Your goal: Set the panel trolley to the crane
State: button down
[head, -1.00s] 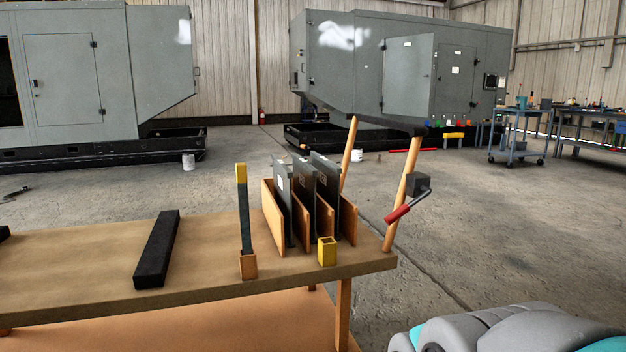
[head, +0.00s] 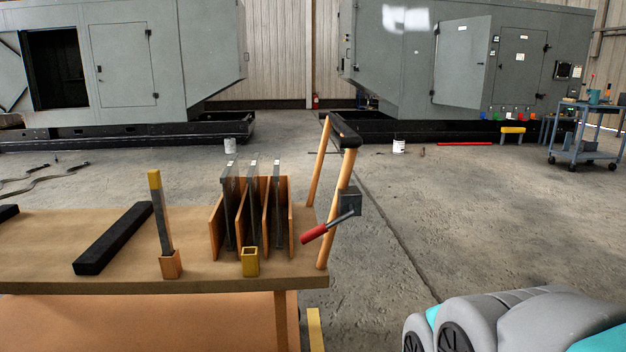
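The panel trolley (head: 60,232) stands in front of me at the left, with a brown top deck and an orange lower deck (head: 150,325). Grey panels (head: 253,200) stand upright between wooden dividers (head: 216,228) near its right end. The push handle (head: 345,141) has wooden posts and a dark crossbar at that end. A grey box with a red-gripped lever (head: 314,233) sits on the near post. No crane can be made out. My gripper is not in view; only part of my grey and teal body shows at bottom right.
A black bar (head: 113,238), a yellow-tipped post (head: 160,215) and a small yellow holder (head: 250,262) are on the deck. A blue cart (head: 587,133) is at right. Floor between is clear.

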aim_at(76, 280)
jog(key=i+l, duration=0.1)
jog(key=i, duration=0.75)
